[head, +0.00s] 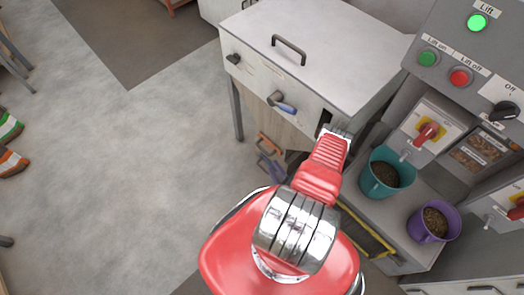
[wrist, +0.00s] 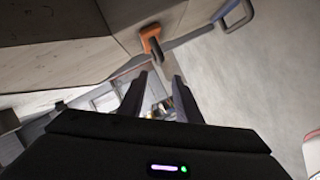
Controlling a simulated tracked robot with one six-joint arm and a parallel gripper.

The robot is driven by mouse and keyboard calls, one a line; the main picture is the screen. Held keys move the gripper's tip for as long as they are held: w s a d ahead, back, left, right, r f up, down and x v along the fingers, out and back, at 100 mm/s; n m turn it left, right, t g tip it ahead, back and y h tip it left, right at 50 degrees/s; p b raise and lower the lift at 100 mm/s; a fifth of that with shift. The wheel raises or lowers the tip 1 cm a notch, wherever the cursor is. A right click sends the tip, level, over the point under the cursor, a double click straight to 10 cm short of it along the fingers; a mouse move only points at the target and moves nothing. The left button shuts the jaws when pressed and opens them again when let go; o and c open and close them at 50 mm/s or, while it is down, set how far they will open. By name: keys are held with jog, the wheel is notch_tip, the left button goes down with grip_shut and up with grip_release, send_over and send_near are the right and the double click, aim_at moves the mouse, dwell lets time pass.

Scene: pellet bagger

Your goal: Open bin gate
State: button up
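No part in view is labelled as the bin gate. In the wrist view an orange handle (wrist: 152,38) on a grey bar is ahead of my gripper (wrist: 157,76), beside a wood-toned panel. My gripper's two dark fingers are apart, and the handle is beyond their tips, not held. In the head view an orange piece (head: 268,143) shows low under the pale cabinet bin (head: 325,45). A blue-handled lever (head: 283,106) sits on the bin's front. My gripper's fingertips cannot be made out in the head view, where my red arm covers that area.
A blue tubular handle (wrist: 238,14) is at the upper right of the wrist view. To the right stand a teal bucket (head: 365,180) and a purple bucket (head: 418,228), both holding pellets, below a control panel (head: 440,48) with a lit green lamp.

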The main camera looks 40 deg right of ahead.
aim_at(263, 149)
dwell(0.3)
jog(key=shift+x, duration=6.85)
jog(key=shift+c, duration=0.3)
grip_shut()
